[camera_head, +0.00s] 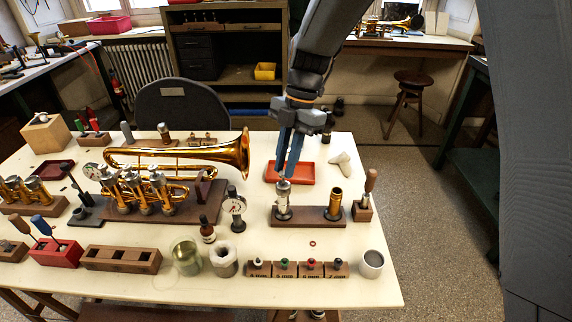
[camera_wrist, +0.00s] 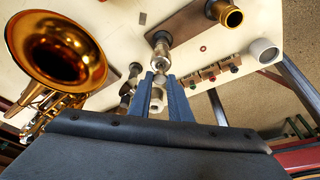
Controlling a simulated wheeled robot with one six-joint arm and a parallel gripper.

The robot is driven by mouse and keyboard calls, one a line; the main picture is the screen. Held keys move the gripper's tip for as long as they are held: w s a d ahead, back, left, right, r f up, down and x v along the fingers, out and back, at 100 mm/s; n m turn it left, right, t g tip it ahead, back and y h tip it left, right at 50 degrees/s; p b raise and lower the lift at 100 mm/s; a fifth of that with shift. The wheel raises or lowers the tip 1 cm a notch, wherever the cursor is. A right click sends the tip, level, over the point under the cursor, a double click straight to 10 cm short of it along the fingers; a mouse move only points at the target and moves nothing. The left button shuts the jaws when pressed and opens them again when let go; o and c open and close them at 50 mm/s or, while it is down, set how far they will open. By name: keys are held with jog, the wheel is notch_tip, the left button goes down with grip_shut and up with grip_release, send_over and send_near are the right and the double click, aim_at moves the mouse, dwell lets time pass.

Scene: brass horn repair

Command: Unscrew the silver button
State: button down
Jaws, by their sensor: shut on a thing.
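The silver button (camera_wrist: 159,80) is between my fingertips in the wrist view, in line with the top of a silver valve (camera_wrist: 160,47). In the head view this valve (camera_head: 283,203) stands upright in the left part of a brown wooden block (camera_head: 308,218). My gripper (camera_head: 284,176) points down from above, with its blue fingers shut on the button at the valve's top. The fingers hide much of the button, and I cannot tell how far its thread is out. A brass valve part (camera_head: 334,203) stands at the right of the same block.
A red tray (camera_head: 291,173) lies just behind the valve. A brass trumpet (camera_head: 190,157) and a dial gauge (camera_head: 235,207) stand to the left. A row of small wooden holders (camera_head: 297,270) and a metal cup (camera_head: 372,264) are in front.

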jog(key=shift+n+h, duration=0.3)
jog(key=shift+n, duration=0.9)
jog(key=n, duration=0.1)
jog(key=n+h, duration=0.1)
jog(key=n, duration=0.3)
jog(key=shift+w+a+g+b, duration=0.1)
jog(key=shift+a+g+b, duration=0.2)
jog(key=shift+g, duration=0.1)
jog(key=c, duration=1.6)
grip_release()
jog(key=shift+o, duration=0.2)
jog(key=shift+r, duration=0.1)
